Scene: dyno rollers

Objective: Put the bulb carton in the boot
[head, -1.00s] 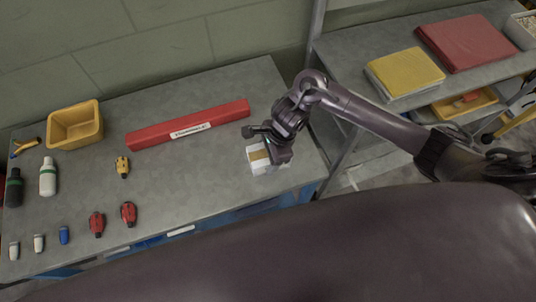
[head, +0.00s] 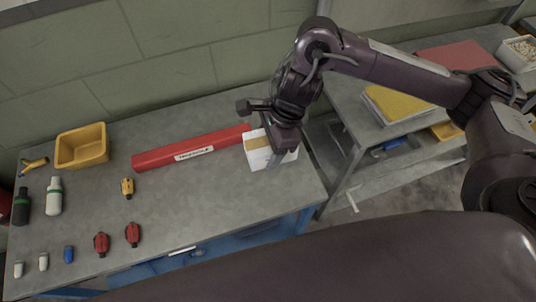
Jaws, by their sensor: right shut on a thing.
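The bulb carton (head: 257,158) is a small white box with a tan band, at the right end of the grey workbench in the head view. My right gripper (head: 277,145) is shut on it from above and covers part of its top and right side. I cannot tell whether the carton's underside touches the bench. The boot is not identifiable in this view. My left gripper is not in view.
A long red box (head: 190,149) lies along the back of the workbench (head: 200,215), close to the carton. A yellow bin (head: 82,147), bottles (head: 54,196) and small red items (head: 132,234) are to the left. A second shelf (head: 400,180) stands at right.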

